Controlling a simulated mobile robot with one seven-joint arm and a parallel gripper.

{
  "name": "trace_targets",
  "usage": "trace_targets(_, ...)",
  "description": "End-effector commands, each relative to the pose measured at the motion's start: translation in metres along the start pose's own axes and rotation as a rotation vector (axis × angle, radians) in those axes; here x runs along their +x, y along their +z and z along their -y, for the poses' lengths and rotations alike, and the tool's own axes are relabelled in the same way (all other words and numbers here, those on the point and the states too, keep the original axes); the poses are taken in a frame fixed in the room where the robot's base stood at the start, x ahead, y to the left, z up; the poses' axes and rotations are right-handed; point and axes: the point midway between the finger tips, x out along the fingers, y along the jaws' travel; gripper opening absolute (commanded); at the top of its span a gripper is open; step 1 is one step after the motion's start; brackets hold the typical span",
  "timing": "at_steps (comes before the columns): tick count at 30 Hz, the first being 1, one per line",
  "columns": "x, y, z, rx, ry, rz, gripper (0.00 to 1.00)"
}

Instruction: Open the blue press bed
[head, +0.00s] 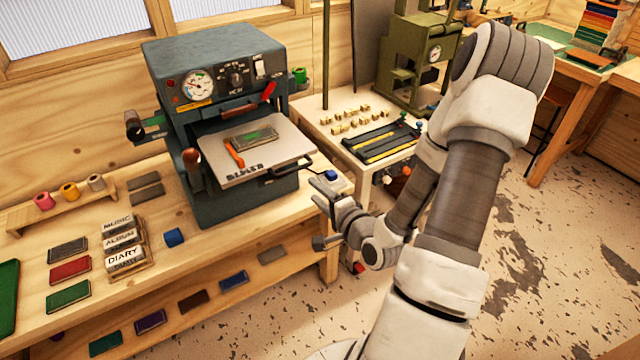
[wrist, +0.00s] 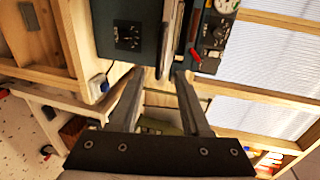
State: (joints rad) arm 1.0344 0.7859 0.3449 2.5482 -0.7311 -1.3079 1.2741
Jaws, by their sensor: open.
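The blue press (head: 225,75) is a dark blue-grey machine on the wooden bench, with a round gauge and a red lever. Its pale flat bed (head: 225,172) projects from the front opening, with a block and an orange-handled tool on top. A dark handle bar (head: 278,172) runs along the bed's front edge. My gripper (head: 318,212) is open and empty, in front of and to the right of the bed, apart from it in the head view. In the wrist view my gripper (wrist: 158,72) spreads its fingers towards the bed edge, seen edge-on and sideways; contact cannot be told.
A small blue block (head: 174,237) and several type blocks and coloured foil pieces lie on the bench (head: 215,258). A side table (head: 330,115) with type and yellow strips stands right of the press. A green press (head: 415,50) is behind.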

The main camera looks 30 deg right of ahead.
Motion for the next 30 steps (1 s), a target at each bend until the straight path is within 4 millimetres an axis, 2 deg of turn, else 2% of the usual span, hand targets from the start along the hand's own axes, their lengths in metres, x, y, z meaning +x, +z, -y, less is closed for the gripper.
trace_targets(1, -0.0034, 0.0001, 0.0043, 0.004, 0.002, -0.001, 0.47)
trace_targets(9, -0.0103, 0.0008, 0.0014, 0.001, 0.0, -0.001, 0.47)
trace_targets(30, -0.0107, 0.001, -0.0001, 0.0, 0.0, -0.001, 0.47)
